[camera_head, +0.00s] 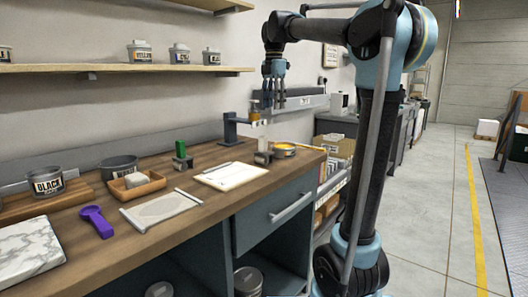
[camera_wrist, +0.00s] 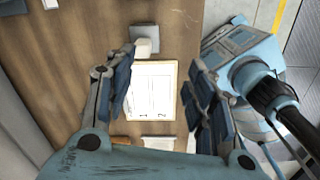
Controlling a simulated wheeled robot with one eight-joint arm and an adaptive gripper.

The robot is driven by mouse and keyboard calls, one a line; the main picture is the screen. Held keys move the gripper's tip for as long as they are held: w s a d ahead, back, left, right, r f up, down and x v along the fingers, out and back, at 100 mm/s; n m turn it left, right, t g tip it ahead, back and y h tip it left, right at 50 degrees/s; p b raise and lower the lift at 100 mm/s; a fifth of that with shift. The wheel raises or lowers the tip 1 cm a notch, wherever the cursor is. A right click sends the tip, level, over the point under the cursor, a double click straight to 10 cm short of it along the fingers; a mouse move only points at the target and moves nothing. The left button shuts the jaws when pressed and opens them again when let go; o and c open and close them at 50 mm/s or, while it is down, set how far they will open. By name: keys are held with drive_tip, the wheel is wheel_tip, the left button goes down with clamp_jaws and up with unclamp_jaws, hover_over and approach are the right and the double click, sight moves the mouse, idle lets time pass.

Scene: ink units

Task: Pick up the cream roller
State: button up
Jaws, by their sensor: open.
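A small pale cream piece (camera_head: 263,143) stands upright on a grey block near the far end of the wooden bench. I take it for the cream roller, but its shape is too small to be sure. In the wrist view a cream piece (camera_wrist: 146,47) shows beside a grey block, above the clipboard. My gripper (camera_head: 273,100) hangs fingers down, high above the bench, apart from everything. In the wrist view my gripper (camera_wrist: 158,92) has its fingers wide apart, with nothing between them but the view of the clipboard far below.
The clipboard (camera_head: 230,176) lies on the bench (camera_head: 165,237). A dark stand (camera_head: 230,130) rises behind.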

drive_tip(key=w+a+r+n, duration=0.2)
drive_tip(key=a+n, duration=0.1)
approach(264, 138)
drive_tip(key=w+f, duration=0.4)
drive_tip(key=f, duration=0.1)
drive_tip(key=shift+s+f, duration=0.2)
drive_tip(key=shift+f, duration=0.7)
drive_tip(key=shift+s+f, duration=0.25)
drive_tip(key=shift+f, duration=0.7)
drive_tip(key=shift+s+f, duration=0.2)
drive_tip(key=shift+f, duration=0.7)
drive_tip(key=c, duration=1.2)
